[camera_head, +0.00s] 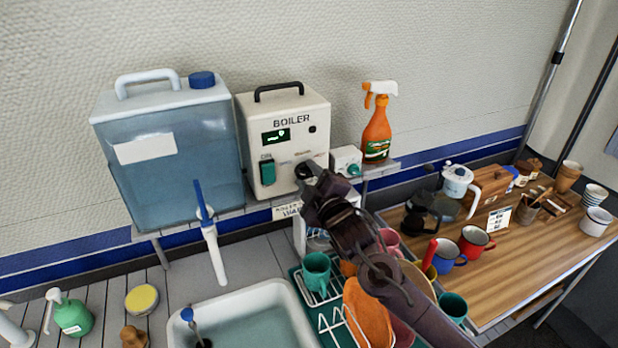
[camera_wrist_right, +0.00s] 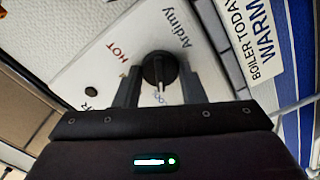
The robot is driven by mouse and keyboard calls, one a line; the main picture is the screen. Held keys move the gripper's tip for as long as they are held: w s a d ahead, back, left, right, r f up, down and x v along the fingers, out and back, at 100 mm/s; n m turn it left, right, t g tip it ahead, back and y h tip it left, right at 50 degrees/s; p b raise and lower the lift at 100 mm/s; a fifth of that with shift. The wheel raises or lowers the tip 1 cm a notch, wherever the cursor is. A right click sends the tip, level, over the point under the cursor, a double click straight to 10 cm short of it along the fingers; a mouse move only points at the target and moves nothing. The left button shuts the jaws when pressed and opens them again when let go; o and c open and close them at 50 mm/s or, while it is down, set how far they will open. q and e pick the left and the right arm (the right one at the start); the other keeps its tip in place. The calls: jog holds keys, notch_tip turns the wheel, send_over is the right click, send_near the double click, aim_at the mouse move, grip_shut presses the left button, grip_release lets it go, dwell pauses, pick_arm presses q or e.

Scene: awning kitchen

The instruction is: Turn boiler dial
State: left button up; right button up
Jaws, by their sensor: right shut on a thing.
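The cream boiler box (camera_head: 285,140) stands on a shelf against the wall, with a black handle, a lit green display and a green switch. Its black round dial (camera_head: 303,170) is on the lower right of the front, partly hidden by my right gripper (camera_head: 312,184). In the right wrist view the dial (camera_wrist_right: 159,70) sits between the two fingers of my right gripper (camera_wrist_right: 160,88), which is shut on it. The dial's white pointer line faces the bottom of that view, and the word HOT is printed to the dial's left. My left gripper is not in view.
A blue water tank (camera_head: 170,170) with a tap stands left of the boiler. A small white box with a teal knob (camera_head: 346,160) and an orange spray bottle (camera_head: 377,130) stand right. Below are a sink (camera_head: 285,295) and a rack with cups (camera_head: 317,270).

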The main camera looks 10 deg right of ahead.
jog(key=shift+m, duration=0.3)
jog(key=m+p, duration=0.1)
jog(key=m, duration=0.4)
jog(key=m+p, duration=0.1)
jog(key=m, duration=0.5)
dwell(0.5)
jog(key=o, duration=1)
jog(key=shift+s, duration=0.1)
